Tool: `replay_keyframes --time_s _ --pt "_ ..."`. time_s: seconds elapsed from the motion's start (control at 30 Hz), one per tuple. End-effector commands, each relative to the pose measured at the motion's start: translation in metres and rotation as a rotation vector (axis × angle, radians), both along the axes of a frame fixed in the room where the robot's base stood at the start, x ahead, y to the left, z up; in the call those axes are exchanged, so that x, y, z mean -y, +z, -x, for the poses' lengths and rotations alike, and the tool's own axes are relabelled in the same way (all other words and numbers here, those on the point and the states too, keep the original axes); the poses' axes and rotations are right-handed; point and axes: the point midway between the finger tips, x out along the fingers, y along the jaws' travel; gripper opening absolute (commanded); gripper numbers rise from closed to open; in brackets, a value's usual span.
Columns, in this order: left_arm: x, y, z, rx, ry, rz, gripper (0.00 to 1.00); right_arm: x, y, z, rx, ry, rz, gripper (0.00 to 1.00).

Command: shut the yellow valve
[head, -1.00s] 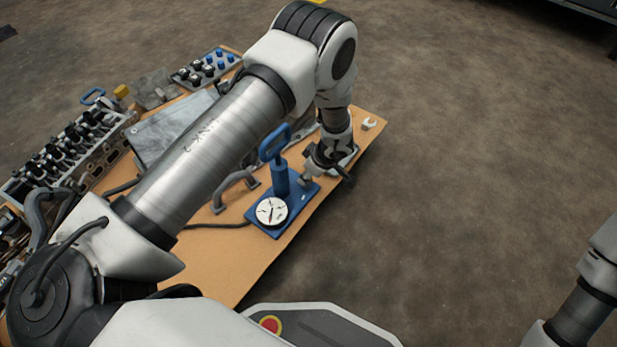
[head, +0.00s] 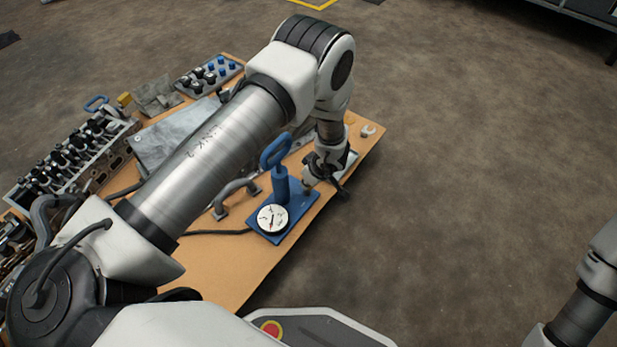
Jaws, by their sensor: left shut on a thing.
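The blue hand pump (head: 282,193) stands on a blue base plate at the table's right edge, with a blue loop handle on top and a round white gauge (head: 272,218) in front. My left gripper (head: 318,181) points down just right of the pump's post, low over the base plate. It is shut on a small part there, which its fingers mostly hide. That part's yellow colour does not show clearly, but its place on the pump fits the yellow valve. My right arm (head: 585,290) shows at the right edge; its gripper is outside the view.
The floor to the right is clear.

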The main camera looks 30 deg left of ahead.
Motion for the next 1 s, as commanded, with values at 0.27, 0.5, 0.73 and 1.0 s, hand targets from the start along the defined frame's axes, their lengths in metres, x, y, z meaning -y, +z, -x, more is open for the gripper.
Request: replay_keyframes --time_s 0.27,0.5,0.73,1.0 --pt "-0.001 0.002 0.003 -0.003 -0.241 0.002 0.0 0.0 0.023 0.0 0.0 0.001 0.0 0.4" --pt "-0.002 0.002 0.004 -0.004 -0.467 0.002 0.0 0.0 0.036 0.0 0.0 0.0 0.0 0.4" --pt "-0.003 0.002 0.004 -0.003 -0.679 0.003 0.0 0.0 0.049 0.0 0.0 0.0 0.0 0.4" --pt "-0.004 0.002 0.004 -0.002 -0.877 0.002 0.0 0.0 0.061 0.0 0.0 0.0 0.0 0.4"
